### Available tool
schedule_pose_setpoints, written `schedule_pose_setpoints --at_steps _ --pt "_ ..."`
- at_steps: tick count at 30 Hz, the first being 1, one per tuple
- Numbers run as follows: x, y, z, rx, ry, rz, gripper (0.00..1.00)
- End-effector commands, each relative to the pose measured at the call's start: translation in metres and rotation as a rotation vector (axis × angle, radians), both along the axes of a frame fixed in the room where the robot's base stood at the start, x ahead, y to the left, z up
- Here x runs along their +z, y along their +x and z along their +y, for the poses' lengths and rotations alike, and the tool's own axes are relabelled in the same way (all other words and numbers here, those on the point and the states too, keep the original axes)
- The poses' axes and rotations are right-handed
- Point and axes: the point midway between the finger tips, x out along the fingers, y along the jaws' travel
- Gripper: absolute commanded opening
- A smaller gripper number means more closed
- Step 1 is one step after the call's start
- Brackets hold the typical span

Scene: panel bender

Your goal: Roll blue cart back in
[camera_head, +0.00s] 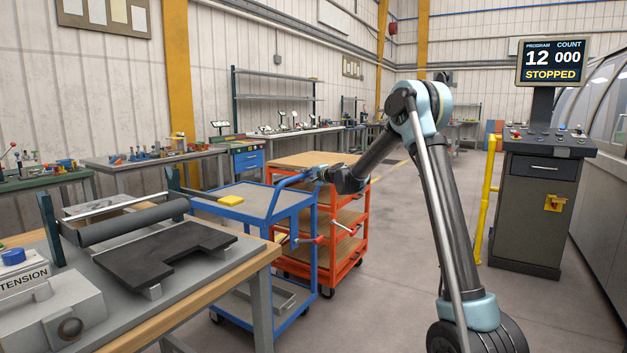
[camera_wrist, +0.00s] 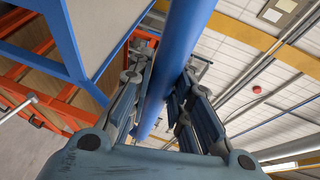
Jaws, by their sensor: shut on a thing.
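The blue cart (camera_head: 240,203) stands left of centre in the head view, between the near bench and an orange cart. It has a grey top tray with a yellow item on it and a lower shelf. My gripper (camera_head: 318,174) is at the cart's blue handle bar (camera_head: 291,179), at the right end of the top. In the wrist view the handle bar (camera_wrist: 176,65) runs between the two fingers of my gripper (camera_wrist: 165,85), which are shut on it. Part of the cart's frame (camera_wrist: 66,40) shows at the upper left there.
An orange cart (camera_head: 328,235) with wooden shelves stands close behind the blue cart. The near bench (camera_head: 262,258) with a roller and dark plate is at the left front. A control console (camera_head: 538,205) reading STOPPED stands at the right. Open floor lies between the carts and console.

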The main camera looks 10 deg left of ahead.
Motion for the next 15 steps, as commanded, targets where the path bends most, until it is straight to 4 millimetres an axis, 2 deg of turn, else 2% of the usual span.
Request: schedule_pose_setpoints --at_steps 14,15 --pt "-0.0012 0.0005 0.0082 0.006 0.0 0.002 0.0" --pt "-0.0011 0.0005 0.0084 0.006 0.0 0.002 0.23"
